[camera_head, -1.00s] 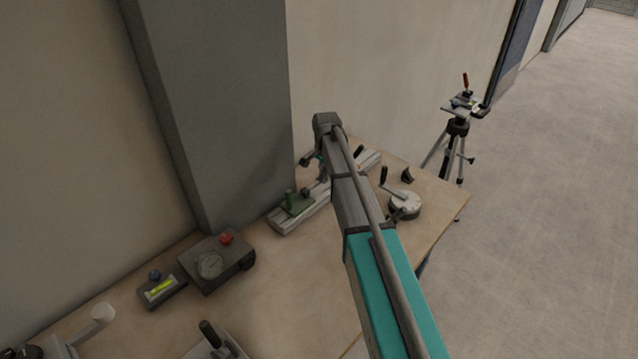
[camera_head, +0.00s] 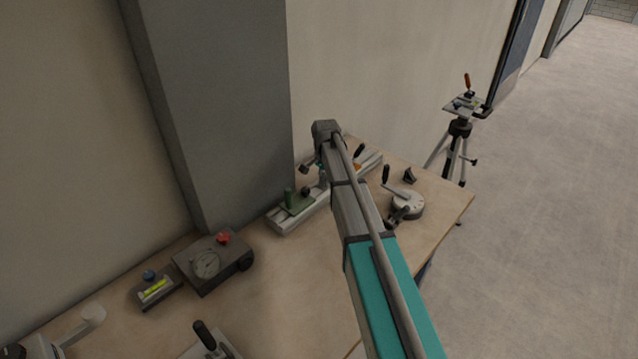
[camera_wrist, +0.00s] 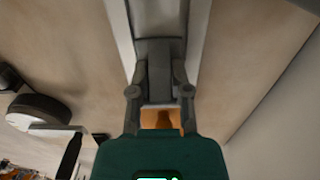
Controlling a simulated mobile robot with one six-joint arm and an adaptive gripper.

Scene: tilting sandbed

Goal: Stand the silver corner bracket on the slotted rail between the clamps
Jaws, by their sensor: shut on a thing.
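My gripper (camera_wrist: 160,65) is shut in the wrist view, its fingers close together over the slotted rail. The silver corner bracket is held in it but mostly hidden by the fingers; its shape and tilt cannot be made out. The slotted rail (camera_head: 287,224) lies along the back of the bench in the head view, and its pale length (camera_wrist: 122,33) runs up behind the fingers in the wrist view. A green clamp (camera_head: 296,203) sits on its left part. An orange clamp (camera_head: 356,167) shows partly behind my arm, farther right.
A round dial fixture with a crank (camera_head: 406,205) stands right of my arm. A dark gauge box with a red knob (camera_head: 212,262) and a level block (camera_head: 155,289) stand at left. A grey pillar (camera_head: 218,110) rises close behind the rail. A tripod (camera_head: 459,130) stands beyond the bench.

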